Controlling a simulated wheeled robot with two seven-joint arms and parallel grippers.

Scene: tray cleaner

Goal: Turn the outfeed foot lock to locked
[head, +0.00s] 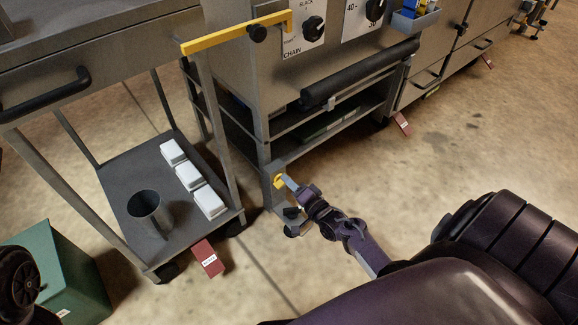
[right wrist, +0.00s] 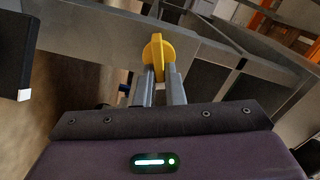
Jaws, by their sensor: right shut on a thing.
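The outfeed foot lock is a small yellow knob (head: 279,181) low on the grey leg plate of the machine. My right gripper (head: 287,183) reaches it from the lower right in the head view. In the right wrist view the yellow knob (right wrist: 158,55) stands upright between the two grey fingers of the gripper (right wrist: 160,80), which are shut on it. Part of the knob is hidden by the fingers. Any lock markings are too small to read. My left gripper is not in view.
A green bin (head: 65,275) stands lower left.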

